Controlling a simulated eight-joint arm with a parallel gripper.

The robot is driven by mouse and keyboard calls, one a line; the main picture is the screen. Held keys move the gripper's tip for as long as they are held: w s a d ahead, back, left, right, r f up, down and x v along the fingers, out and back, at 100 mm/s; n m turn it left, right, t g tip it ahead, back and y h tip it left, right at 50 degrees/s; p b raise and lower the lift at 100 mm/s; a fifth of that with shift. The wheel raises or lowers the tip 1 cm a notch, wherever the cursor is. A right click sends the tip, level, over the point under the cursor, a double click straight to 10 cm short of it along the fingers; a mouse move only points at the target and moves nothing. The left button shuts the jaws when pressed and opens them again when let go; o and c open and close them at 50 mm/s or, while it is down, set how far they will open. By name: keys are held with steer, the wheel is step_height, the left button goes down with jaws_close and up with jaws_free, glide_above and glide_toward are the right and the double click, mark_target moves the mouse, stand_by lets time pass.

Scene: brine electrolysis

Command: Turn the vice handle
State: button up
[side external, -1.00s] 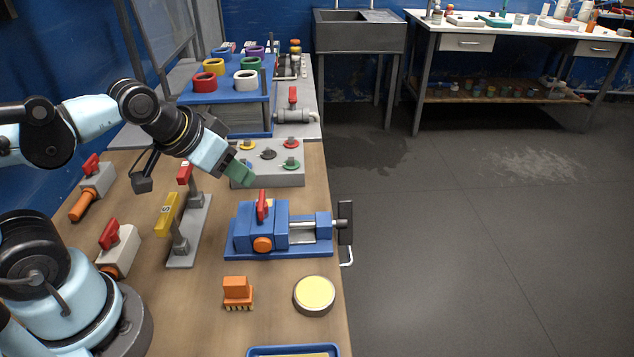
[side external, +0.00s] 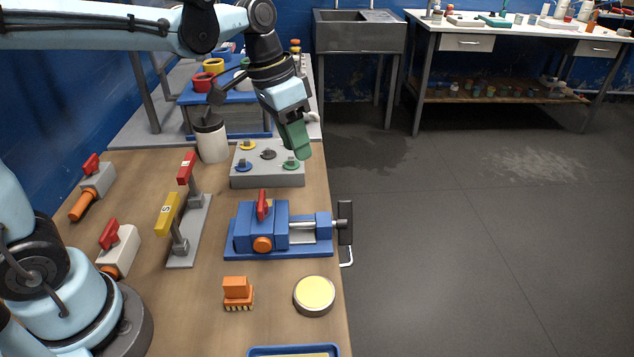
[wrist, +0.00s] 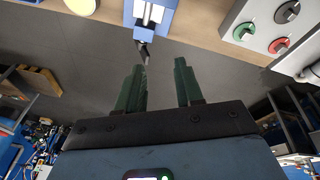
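The blue vice (side external: 265,228) lies on the wooden bench, with a red lever (side external: 263,205) and an orange round knob (side external: 262,244) on its left part. At its right end, by the bench edge, are a black plate (side external: 345,222) and a pale bent bar (side external: 347,257). The vice's end shows at the top of the wrist view (wrist: 153,12), with a dark handle piece (wrist: 143,48) jutting toward my fingers. My gripper (side external: 298,152) has green fingers, points down and is empty, above and behind the vice. The fingers stand apart in the wrist view (wrist: 160,72), touching nothing.
A grey box with coloured knobs (side external: 267,176) stands behind the vice, close to my gripper. A grey stand with red and yellow levers (side external: 190,235) is left of the vice. An orange block (side external: 238,290) and a round tin (side external: 314,294) lie in front. The floor right of the bench is clear.

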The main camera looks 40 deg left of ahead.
steer(key=w+d+f+m+g, duration=0.2)
steer(key=w+d, duration=0.1)
steer(key=w, duration=0.1)
steer(key=m+g+h, duration=0.1)
steer(key=m+g, duration=0.2)
glide_toward(349, 223)
steer(key=shift+g+h, duration=0.3)
steer(key=x, duration=1.1)
steer(key=shift+w+a+f, duration=0.2)
steer(key=shift+w+a, duration=0.2)
jaws_close()
